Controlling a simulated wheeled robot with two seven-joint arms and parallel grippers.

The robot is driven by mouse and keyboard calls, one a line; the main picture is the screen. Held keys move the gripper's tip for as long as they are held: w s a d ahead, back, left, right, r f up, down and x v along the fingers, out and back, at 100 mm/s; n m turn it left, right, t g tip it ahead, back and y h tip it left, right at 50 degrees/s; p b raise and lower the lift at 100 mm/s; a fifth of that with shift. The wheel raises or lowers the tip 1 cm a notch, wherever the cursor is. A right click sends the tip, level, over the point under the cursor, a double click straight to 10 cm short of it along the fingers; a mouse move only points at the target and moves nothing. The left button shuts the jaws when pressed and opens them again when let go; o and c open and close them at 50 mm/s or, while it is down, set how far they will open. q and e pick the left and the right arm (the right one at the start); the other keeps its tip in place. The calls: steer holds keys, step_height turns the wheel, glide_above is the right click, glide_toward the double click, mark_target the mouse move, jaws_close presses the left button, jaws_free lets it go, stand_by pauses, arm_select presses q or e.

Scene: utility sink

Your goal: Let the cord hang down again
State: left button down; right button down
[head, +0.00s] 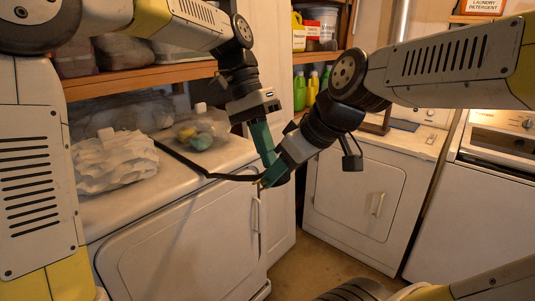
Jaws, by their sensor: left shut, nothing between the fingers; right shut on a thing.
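A black cord (228,177) runs from the back of the left white machine's top (190,186), across that top and out past its front right edge to my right gripper. My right gripper (268,181), with green fingers, is shut on the cord beside that edge. My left gripper (268,160), also green-fingered, is shut with nothing in it, pointing down just above the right gripper. The two grippers overlap in the picture, so I cannot tell whether they touch. The part of the cord inside the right fingers is hidden.
A crumpled white heap (115,160) and a clear bag with colored items (200,130) sit on the left machine. Another white machine (365,190) stands behind, with green bottles (306,90) on a shelf nearby. Some floor (312,270) is clear between the machines.

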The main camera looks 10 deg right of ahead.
arm_select(q)
steer(key=shift+x, duration=0.85)
steer(key=shift+s+d+f, duration=0.2)
steer(key=shift+s, duration=0.05)
arm_select(e)
steer(key=shift+r, duration=0.1)
steer(key=shift+w+a+r, duration=0.1)
steer(key=c, duration=0.7)
jaws_free()
arm_select(q)
steer(key=shift+r, duration=0.1)
